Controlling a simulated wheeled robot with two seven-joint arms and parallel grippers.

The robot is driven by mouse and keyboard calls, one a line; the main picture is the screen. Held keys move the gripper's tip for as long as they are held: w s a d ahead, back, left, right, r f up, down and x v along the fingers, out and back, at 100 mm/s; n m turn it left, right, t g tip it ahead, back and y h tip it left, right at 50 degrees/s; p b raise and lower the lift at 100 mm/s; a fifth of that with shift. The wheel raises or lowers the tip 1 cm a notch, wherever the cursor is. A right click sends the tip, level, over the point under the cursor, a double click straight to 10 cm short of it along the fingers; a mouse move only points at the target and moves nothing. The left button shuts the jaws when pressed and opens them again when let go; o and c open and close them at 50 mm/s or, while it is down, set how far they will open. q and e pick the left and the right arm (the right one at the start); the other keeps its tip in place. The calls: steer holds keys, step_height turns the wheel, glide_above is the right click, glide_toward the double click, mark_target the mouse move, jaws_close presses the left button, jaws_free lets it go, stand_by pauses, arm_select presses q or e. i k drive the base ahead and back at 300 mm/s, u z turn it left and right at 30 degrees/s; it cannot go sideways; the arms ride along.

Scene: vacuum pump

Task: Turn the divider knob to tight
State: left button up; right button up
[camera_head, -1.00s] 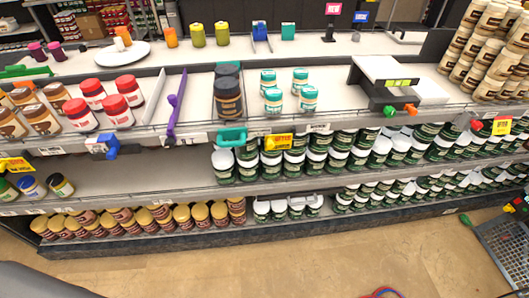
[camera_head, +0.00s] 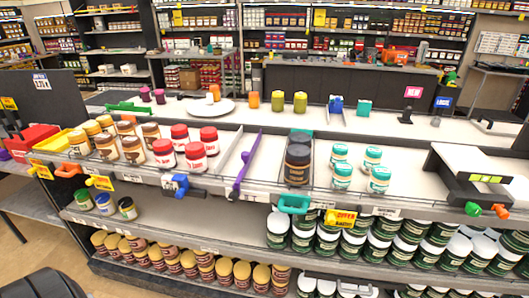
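A purple divider (camera_head: 246,163) stands on the upper shelf between the red-lidded jars and the dark jars, with its lower end at the shelf's front edge. A blue clamp-like piece (camera_head: 181,185) sits on the front edge to its left. A teal handle-like piece (camera_head: 294,205) sits on the front edge to its right. A green knob (camera_head: 473,209) and an orange knob (camera_head: 500,211) show on a black and white device (camera_head: 470,180) at the right. I cannot tell which of these is the divider knob, or its setting. Neither gripper is in view.
Red-lidded jars (camera_head: 197,155), dark jars (camera_head: 298,164) and teal-lidded jars (camera_head: 342,176) stand on the upper shelf. Green jars (camera_head: 350,243) fill the lower shelf at right. A white plate (camera_head: 211,107) lies on the counter behind. Floor shows at the lower left.

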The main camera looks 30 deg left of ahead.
mark_target(234, 196)
steer(key=u, duration=1.2)
steer(key=k, duration=0.5)
steer(key=z, duration=1.8)
steer(key=i, duration=1)
steer(key=u, duration=1.2)
